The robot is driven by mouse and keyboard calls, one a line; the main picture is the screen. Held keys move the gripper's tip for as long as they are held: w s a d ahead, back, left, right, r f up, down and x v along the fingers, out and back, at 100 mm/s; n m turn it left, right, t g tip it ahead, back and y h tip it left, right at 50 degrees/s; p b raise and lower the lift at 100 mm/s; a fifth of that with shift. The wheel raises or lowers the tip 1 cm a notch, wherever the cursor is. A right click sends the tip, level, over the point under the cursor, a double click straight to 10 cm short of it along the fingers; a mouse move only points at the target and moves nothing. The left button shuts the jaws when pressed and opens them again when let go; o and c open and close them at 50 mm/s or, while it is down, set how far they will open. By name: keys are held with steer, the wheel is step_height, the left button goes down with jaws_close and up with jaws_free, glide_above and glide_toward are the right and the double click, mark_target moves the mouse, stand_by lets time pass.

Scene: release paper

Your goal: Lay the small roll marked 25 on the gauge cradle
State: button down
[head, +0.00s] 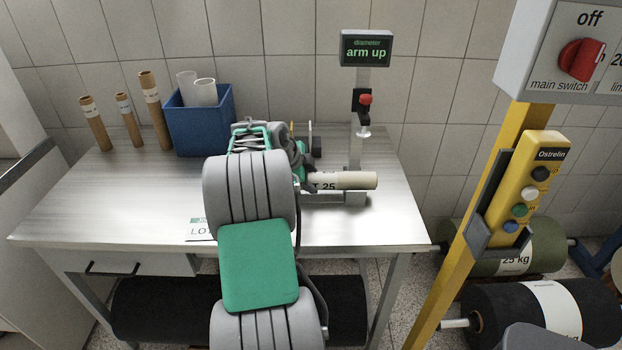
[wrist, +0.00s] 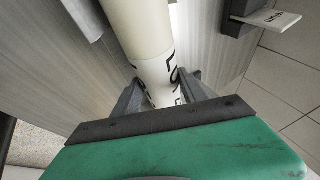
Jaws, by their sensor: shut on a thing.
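The small pale roll (head: 352,180) lies level in my gripper, and part of its label reads 25. My gripper (head: 304,182) holds it near its left end; my arm hides part of that end. In the wrist view the two fingers of my gripper (wrist: 162,88) press on both sides of the roll (wrist: 145,35) at its label. The grey gauge cradle (head: 355,199) is on the table directly below the roll in the head view. I cannot tell whether the roll touches it. The gauge display (head: 366,49) reads "diameter arm up".
A red-knobbed gauge arm (head: 365,100) stands raised above the roll on its post. A blue bin (head: 200,125) with white tubes and several brown tubes (head: 152,110) stand at the back left. The table's left side (head: 110,205) is mostly clear. A yellow post (head: 470,210) stands right.

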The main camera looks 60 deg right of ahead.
stand_by(0.3)
steer(key=c, duration=1)
jaws_free()
steer(key=o, duration=0.4)
steer(key=shift+o, duration=0.2)
